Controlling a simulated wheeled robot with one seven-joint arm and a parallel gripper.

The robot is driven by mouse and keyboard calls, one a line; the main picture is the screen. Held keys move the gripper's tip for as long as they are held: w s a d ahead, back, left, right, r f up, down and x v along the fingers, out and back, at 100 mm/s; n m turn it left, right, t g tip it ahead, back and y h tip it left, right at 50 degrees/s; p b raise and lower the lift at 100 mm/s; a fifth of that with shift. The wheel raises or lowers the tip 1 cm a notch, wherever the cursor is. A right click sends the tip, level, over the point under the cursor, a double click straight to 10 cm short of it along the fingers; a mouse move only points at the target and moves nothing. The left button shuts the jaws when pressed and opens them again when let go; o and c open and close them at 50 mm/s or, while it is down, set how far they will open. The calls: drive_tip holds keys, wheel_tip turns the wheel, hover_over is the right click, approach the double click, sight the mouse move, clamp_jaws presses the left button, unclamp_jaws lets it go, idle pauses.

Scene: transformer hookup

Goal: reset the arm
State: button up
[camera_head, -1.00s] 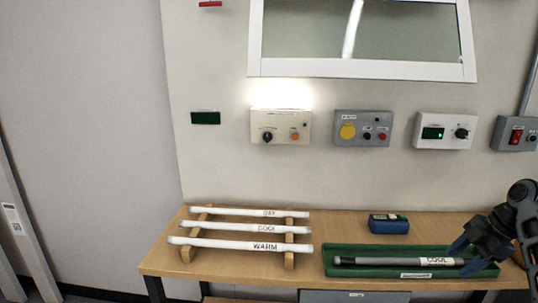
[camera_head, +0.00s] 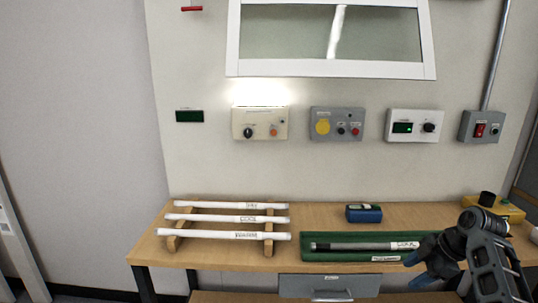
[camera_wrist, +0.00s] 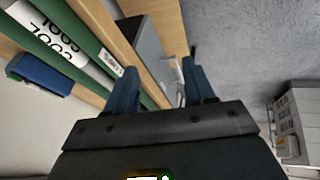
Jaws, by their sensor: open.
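My gripper (camera_head: 428,270) is at the lower right of the head view, in front of the bench's front edge and near the right end of the green tray (camera_head: 308,256). In the wrist view its two blue fingers (camera_wrist: 158,88) are spread apart with nothing between them. A tube with a dark section and a label reading COOL (camera_head: 365,246) lies in the green tray. Part of this tube also shows in the wrist view (camera_wrist: 60,40), beside the fingers and apart from them.
A wooden rack holds three white tubes (camera_head: 225,219) on the bench (camera_head: 310,215). A blue device (camera_head: 363,214) sits behind the tray. A yellow box (camera_head: 505,209) stands at the right. Control boxes (camera_head: 338,125) line the wall. A drawer (camera_head: 330,286) is below the bench top.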

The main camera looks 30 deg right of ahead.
drive_tip(key=a+f+m+t+h, duration=0.1)
drive_tip(key=a+f+m, duration=0.3)
drive_tip(key=a, duration=0.7)
drive_tip(key=a+f+m+t+h, duration=0.15)
drive_tip(key=a+f, duration=0.45)
drive_tip(key=a, duration=0.6)
drive_tip(key=s+a+m+t, duration=0.2)
drive_tip(key=s+a, duration=0.5)
drive_tip(key=s+a+r+m+t, duration=0.1)
drive_tip(key=s+a+r, duration=0.2)
drive_tip(key=s, duration=0.3)
drive_tip(key=s+a+r+m+t, duration=0.1)
drive_tip(key=s+a+r+m, duration=0.1)
drive_tip(key=s+a+r, duration=0.35)
drive_tip(key=s+r+t, duration=0.3)
drive_tip(key=s+r, duration=0.7)
drive_tip(key=r, duration=0.2)
drive_tip(key=shift+s+y, duration=0.2)
drive_tip(key=shift+y, duration=0.25)
